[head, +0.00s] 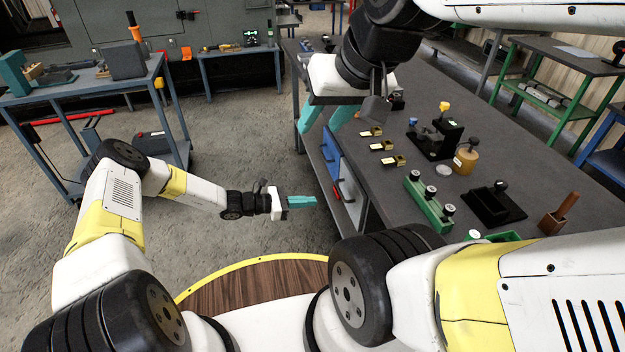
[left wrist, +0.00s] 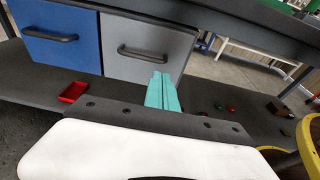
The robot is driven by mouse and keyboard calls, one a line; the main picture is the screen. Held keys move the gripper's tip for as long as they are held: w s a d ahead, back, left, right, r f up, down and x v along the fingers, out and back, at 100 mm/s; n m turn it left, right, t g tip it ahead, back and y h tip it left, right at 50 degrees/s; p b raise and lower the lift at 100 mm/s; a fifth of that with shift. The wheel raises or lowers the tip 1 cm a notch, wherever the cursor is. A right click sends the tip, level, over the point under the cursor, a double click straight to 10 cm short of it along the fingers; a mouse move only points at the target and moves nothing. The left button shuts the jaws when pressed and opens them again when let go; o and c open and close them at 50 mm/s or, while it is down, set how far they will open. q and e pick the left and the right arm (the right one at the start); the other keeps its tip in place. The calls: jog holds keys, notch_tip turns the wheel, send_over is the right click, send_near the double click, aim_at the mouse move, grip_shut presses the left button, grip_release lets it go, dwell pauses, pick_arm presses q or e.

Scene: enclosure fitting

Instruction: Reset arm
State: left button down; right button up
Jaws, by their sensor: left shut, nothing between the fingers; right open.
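My left gripper (head: 302,201) has teal fingers and is shut and empty. In the head view it hangs over the floor beside the workbench (head: 470,245), left of the bench's drawers. In the left wrist view its closed fingers (left wrist: 161,92) point toward a grey drawer (left wrist: 148,50). My right gripper (head: 325,122) is open, with its two teal fingers apart and pointing down at the bench's left edge. Nothing shows between them. It is left of several small brass-coloured parts (head: 382,146) on the bench top.
A green block with knobs (head: 428,203), a black fixture (head: 435,138), an amber jar (head: 466,157) and a black tray (head: 494,205) stand on the bench. A blue drawer (left wrist: 60,35) and a red bin (left wrist: 73,92) are under it. Open floor lies left of the bench.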

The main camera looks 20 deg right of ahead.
pick_arm(q)
jog(key=s+a+r+m+y, duration=0.2)
jog(key=a+r+m+y, duration=0.15)
jog(key=a+r, duration=0.45)
jog(key=s+a+r+m+y, duration=0.25)
jog(key=a+r+m, duration=0.2)
jog(key=r, duration=0.75)
jog(key=s+a+r+m+y, duration=0.25)
jog(key=a+r+m, duration=0.3)
jog(key=r, duration=0.35)
jog(key=s+a+r+m+t+y, duration=0.5)
jog(key=s+a+r+t, duration=0.1)
jog(key=s+a+r, duration=0.7)
jog(key=s+r, duration=0.2)
jog(key=s, duration=0.2)
jog(key=shift+s+a+r, duration=0.15)
jog(key=shift+a+r, duration=0.1)
